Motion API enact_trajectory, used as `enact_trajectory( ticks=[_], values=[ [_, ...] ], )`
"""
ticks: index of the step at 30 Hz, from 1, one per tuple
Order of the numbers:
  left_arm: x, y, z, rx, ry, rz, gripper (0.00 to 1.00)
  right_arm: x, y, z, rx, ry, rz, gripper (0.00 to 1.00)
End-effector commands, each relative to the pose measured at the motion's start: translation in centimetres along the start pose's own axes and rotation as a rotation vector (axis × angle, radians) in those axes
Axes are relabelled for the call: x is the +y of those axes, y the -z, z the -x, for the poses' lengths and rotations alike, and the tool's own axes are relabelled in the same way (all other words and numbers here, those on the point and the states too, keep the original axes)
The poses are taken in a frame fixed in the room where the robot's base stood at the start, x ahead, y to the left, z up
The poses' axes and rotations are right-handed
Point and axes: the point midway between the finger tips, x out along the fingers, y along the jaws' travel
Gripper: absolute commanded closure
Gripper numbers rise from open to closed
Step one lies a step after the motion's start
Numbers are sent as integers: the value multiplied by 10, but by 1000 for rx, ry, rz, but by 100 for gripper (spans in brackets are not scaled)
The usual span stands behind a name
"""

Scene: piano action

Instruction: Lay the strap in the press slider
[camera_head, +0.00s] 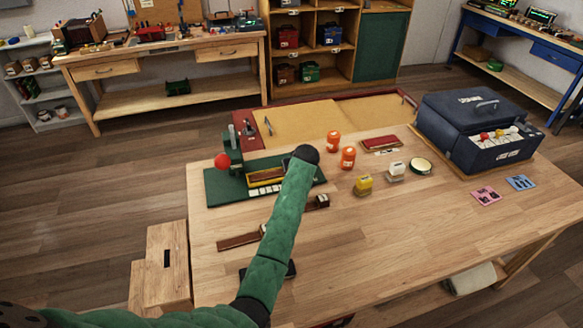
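The press has a green base (218,192), an upright post and a lever with a red ball (222,161). A yellow-edged dark part, which looks like the slider (262,178), sits on the base with a pale block row in front. My green left arm crosses from the lower left and covers the base's right part; its black rounded joint is above there. The brown strap (238,241) lies on the table in front of the press. My forearm hides its middle, and a brown piece with a pale end (322,201) shows beyond. Neither gripper shows.
A dark toolbox (470,120) is farther right. The front right tabletop is clear. A dark object (290,270) lies under my forearm.

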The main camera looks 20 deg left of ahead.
Motion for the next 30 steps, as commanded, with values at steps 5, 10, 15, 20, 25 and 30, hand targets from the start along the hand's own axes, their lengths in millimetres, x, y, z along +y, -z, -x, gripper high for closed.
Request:
enact_trajectory(
  ticks=[5,10,15,20,25,30],
  values=[
    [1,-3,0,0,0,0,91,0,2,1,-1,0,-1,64],
    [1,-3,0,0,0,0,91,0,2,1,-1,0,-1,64],
    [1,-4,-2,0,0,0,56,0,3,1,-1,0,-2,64],
    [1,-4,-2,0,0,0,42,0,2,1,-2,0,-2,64],
    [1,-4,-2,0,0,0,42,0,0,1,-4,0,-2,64],
    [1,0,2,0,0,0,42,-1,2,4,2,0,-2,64]
  ],
)
